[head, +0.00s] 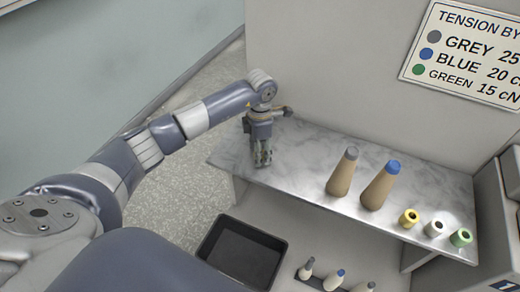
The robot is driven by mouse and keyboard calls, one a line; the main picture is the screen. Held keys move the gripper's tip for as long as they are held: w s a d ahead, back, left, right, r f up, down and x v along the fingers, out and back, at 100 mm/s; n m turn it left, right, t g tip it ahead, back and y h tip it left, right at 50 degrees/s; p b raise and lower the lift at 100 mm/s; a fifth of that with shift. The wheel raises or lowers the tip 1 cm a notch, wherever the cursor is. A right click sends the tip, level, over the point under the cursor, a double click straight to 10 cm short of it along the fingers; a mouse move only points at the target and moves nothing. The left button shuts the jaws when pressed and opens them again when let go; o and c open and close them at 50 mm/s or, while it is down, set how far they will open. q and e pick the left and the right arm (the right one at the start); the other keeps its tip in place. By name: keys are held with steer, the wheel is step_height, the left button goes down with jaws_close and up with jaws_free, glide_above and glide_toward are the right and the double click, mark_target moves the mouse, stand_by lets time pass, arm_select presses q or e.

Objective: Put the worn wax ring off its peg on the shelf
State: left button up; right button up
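Three small ring-like pieces stand in a row at the right end of the marble shelf (305,157): a yellow one (409,218), a white one (433,228) and a green one (460,238). Each shows a dark centre. I cannot tell from here which is worn, or make out the pegs clearly. My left gripper (262,162) points down at the left end of the shelf, well away from the rings. Its fingers look close together, with nothing visible between them; how far they are open is unclear. My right gripper is not in view.
Two tan cones, one grey-topped (342,172) and one blue-topped (380,186), stand between my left gripper and the rings. Below are an empty-looking black tray (206,240) and several small bobbins (334,280). A tension sign (466,50) hangs behind. The shelf's left half is mostly clear.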

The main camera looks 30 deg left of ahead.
arm_select(q)
steer(key=shift+r, duration=0.1)
steer(key=shift+r, duration=0.2)
step_height(320, 180, up, 12)
steer(key=b, duration=0.3)
steer(key=shift+f, duration=0.2)
